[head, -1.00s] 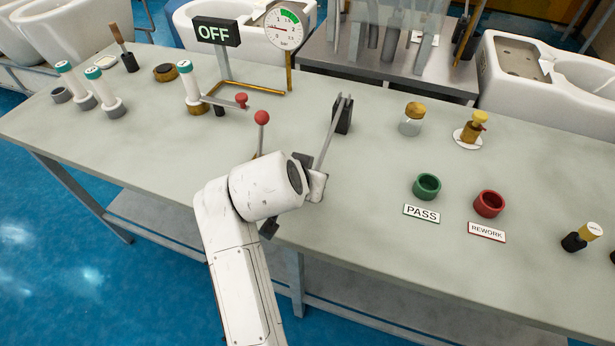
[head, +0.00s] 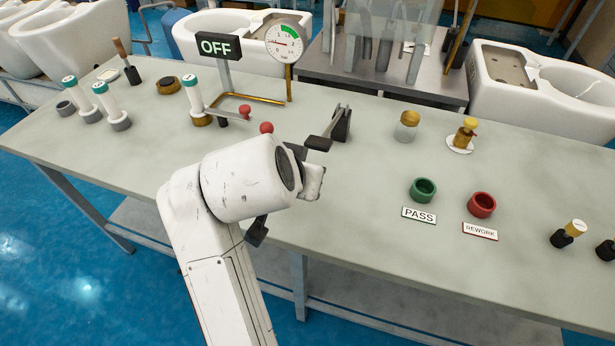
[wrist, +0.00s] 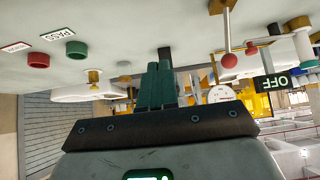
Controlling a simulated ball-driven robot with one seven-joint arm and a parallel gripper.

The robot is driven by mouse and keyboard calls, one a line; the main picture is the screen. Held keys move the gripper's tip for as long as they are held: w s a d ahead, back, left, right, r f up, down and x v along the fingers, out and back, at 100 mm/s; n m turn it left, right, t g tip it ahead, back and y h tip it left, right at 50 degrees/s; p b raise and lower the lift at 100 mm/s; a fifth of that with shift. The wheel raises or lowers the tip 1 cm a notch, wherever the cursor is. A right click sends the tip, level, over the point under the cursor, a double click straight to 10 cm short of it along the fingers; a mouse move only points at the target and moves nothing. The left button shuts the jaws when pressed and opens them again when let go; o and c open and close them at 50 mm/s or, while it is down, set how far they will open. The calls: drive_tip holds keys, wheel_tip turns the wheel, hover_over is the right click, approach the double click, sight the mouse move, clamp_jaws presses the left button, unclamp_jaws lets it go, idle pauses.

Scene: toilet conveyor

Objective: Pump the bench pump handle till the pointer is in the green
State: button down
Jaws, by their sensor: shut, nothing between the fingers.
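The pump lever has a red ball knob (head: 266,128); most of its shaft is hidden behind my arm in the head view. In the wrist view, which is upside down, the red knob (wrist: 229,60) and its shaft show right of the fingers. The dial gauge (head: 286,43) stands at the back of the bench. Its red pointer points left, below the green band at the upper right. My gripper (head: 338,113) is shut and empty, above the bench to the right of the lever and apart from it. Its fingers (wrist: 160,78) lie side by side in the wrist view.
A second red knob (head: 245,110) sits on a bar near the OFF sign (head: 217,46). A black block (head: 341,125) stands behind my fingers. Green (head: 423,191) and red (head: 481,205) cups are at the right. White-and-teal cylinders (head: 110,107) stand at the left.

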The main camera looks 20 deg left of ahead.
drive_tip(key=shift+v, duration=1.2)
drive_tip(key=shift+d+r, duration=0.1)
